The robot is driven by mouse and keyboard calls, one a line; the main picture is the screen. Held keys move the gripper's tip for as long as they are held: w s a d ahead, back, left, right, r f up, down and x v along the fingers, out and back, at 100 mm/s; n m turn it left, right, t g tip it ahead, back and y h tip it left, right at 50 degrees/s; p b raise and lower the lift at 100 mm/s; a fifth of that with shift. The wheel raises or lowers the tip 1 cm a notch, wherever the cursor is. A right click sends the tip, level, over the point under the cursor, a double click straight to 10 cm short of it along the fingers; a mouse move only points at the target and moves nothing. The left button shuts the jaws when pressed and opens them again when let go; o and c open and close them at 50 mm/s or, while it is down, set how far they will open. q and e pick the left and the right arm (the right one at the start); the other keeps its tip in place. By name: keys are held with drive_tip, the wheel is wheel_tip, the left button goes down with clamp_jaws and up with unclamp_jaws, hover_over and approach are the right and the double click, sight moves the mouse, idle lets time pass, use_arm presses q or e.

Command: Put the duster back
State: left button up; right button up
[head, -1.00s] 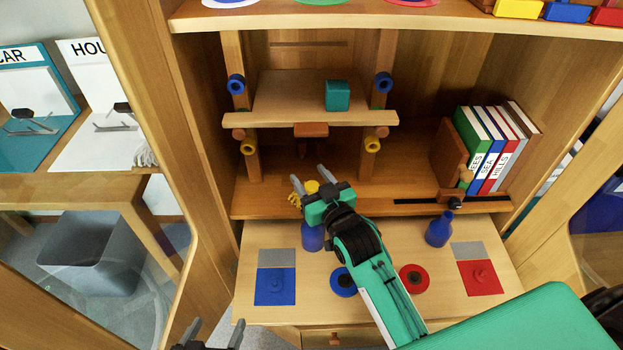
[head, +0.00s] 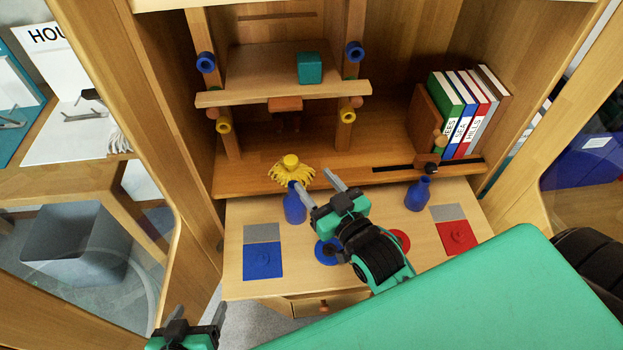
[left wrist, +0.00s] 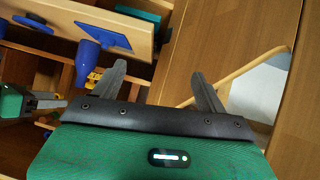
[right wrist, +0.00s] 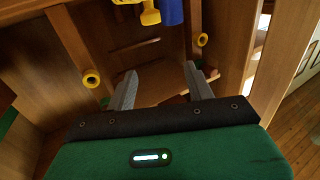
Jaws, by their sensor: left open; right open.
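A yellow fringed duster (head: 292,174) with a round yellow knob sits at the front edge of the lower shelf, just behind a blue bottle (head: 294,207). It also shows, partly cut off, at the top of the right wrist view (right wrist: 150,13). My right gripper (head: 318,186) is open and empty, just right of the blue bottle and in front of the duster, apart from the duster. My left gripper (head: 198,316) is open and empty at the bottom left, well below the board. A grey-white fringed thing (head: 118,140) hangs at the left table.
The pull-out board (head: 360,205) carries blue and red squares, round discs and a second blue bottle (head: 418,194). Books (head: 462,112) stand at the right. A raised shelf (head: 282,92) with a teal cube (head: 310,68) is above the duster. Cabinet sides flank the space.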

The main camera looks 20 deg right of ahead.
drive_tip(key=s+a+f+g, duration=0.2)
drive_tip(key=s+f, duration=0.2)
drive_tip(key=s+a+f+g, duration=0.2)
drive_tip(key=s+f+g, duration=0.1)
drive_tip(key=s, duration=0.1)
drive_tip(key=s+a+f+g+y, duration=0.1)
drive_tip(key=s+a+f+g, duration=0.1)
drive_tip(key=s+f, duration=0.2)
drive_tip(key=shift+a+f+n+g, duration=0.15)
drive_tip(key=shift+f+n+g, duration=0.15)
drive_tip(key=shift+n+g, duration=0.1)
